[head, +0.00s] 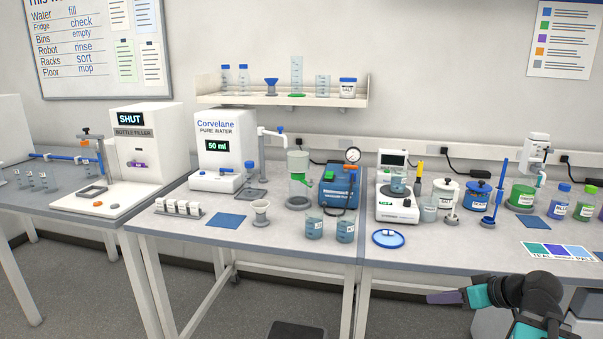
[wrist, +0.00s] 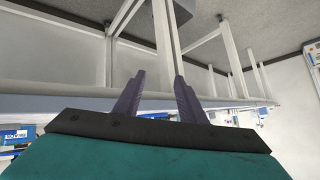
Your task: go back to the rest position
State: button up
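My gripper (head: 432,298) is at the lower right of the head view, in front of the right bench (head: 455,260) and apart from it. Its purple fingers point left. In the wrist view my gripper (wrist: 158,95) shows two purple fingers standing apart with nothing between them. Bench legs (wrist: 165,40) and the grey floor (wrist: 260,25) show beyond the fingers. The wrist picture appears upside down, with the floor at the top.
Near the bench's front edge are a blue-rimmed dish (head: 388,239), two beakers (head: 314,227) and a colour chart (head: 557,251). Green and blue jars stand farther back. A dark box (head: 297,331) is on the floor. The air around my gripper looks clear.

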jog(key=s+a+f+g+p, duration=0.1)
jog(key=s+a+f+g, duration=0.2)
jog(key=a+f, duration=0.55)
jog(key=s+a+f+g+y, duration=0.1)
jog(key=s+a+f+g, duration=0.15)
jog(key=a+f, duration=0.65)
jog(key=s+a+f+g+p, duration=0.1)
jog(key=s+a+f+g, duration=0.3)
jog(key=f, duration=1)
jog(key=s+a+f+g+h, duration=0.2)
jog(key=s+f, duration=0.6)
jog(key=s, duration=0.3)
jog(key=s+a+f+g+h, duration=0.2)
jog(key=s+f+g, duration=0.1)
jog(key=s+f, duration=0.65)
jog(key=shift+s+d+f+m+t+h+p, duration=0.15)
jog(key=shift+s+d+m+h, duration=0.15)
jog(key=shift+d+m, duration=0.35)
jog(key=shift+s+d+f+m+t+h+p, duration=0.1)
jog(key=shift+s+d+m+h, duration=0.15)
jog(key=shift+d+m+h, duration=0.4)
jog(key=shift+s+d+f+m+t+h+p, duration=0.15)
jog(key=shift+s+d+m, duration=0.15)
jog(key=shift+d, duration=0.6)
